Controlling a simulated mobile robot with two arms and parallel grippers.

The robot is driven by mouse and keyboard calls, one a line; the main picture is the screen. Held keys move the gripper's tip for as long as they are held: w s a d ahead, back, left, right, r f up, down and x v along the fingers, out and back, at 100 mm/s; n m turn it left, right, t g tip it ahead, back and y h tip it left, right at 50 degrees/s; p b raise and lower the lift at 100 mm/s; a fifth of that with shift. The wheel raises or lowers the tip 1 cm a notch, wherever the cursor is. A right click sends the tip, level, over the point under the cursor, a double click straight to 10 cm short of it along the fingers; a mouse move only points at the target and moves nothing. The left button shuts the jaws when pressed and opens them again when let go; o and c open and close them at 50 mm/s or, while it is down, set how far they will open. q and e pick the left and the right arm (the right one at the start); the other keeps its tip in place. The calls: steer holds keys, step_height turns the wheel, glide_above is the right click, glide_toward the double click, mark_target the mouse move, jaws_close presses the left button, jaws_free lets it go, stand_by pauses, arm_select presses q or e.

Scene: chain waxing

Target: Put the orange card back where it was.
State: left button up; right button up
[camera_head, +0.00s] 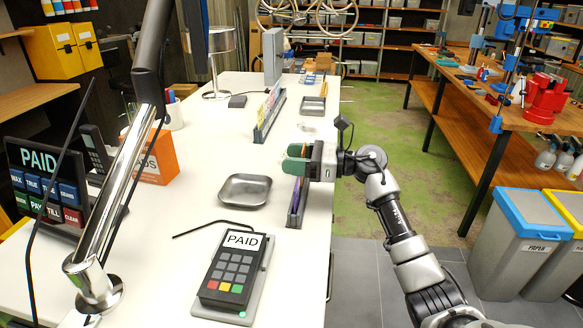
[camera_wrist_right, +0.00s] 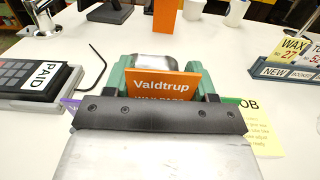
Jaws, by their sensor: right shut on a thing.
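The orange card (camera_wrist_right: 160,84), printed "Valdtrup", stands upright between the green fingers of my right gripper (camera_wrist_right: 165,76) in the right wrist view. My right gripper (camera_head: 297,160) is shut on it. In the head view the gripper is above the counter's right edge, at the far end of a narrow dark card rack (camera_head: 294,216) with a purple card in it. The gripper's body hides the card's lower part and most of the rack in the wrist view; I cannot tell whether the card touches the rack. My left gripper is not in view.
A metal tray (camera_head: 245,190) lies left of the rack. A card terminal (camera_head: 232,268) reading "PAID" is in front. A sign rack (camera_head: 269,115) stands farther back, with a second tray (camera_head: 313,105) beside it.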

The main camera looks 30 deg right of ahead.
steer(key=shift+w+a+f, duration=0.2)
steer(key=shift+a+f, duration=0.05)
steer(key=shift+f, duration=0.25)
step_height(320, 180, down, 2)
steer(key=shift+f+p, duration=0.2)
steer(key=shift+p, duration=0.65)
steer(key=shift+f, duration=0.65)
steer(key=o, duration=0.6)
steer(key=shift+s+d, duration=0.15)
steer(key=shift+d, duration=0.15)
steer(key=b+v, duration=0.6)
steer(key=v, duration=0.5)
steer(key=shift+s+d, duration=0.15)
steer(key=shift+s, duration=0.05)
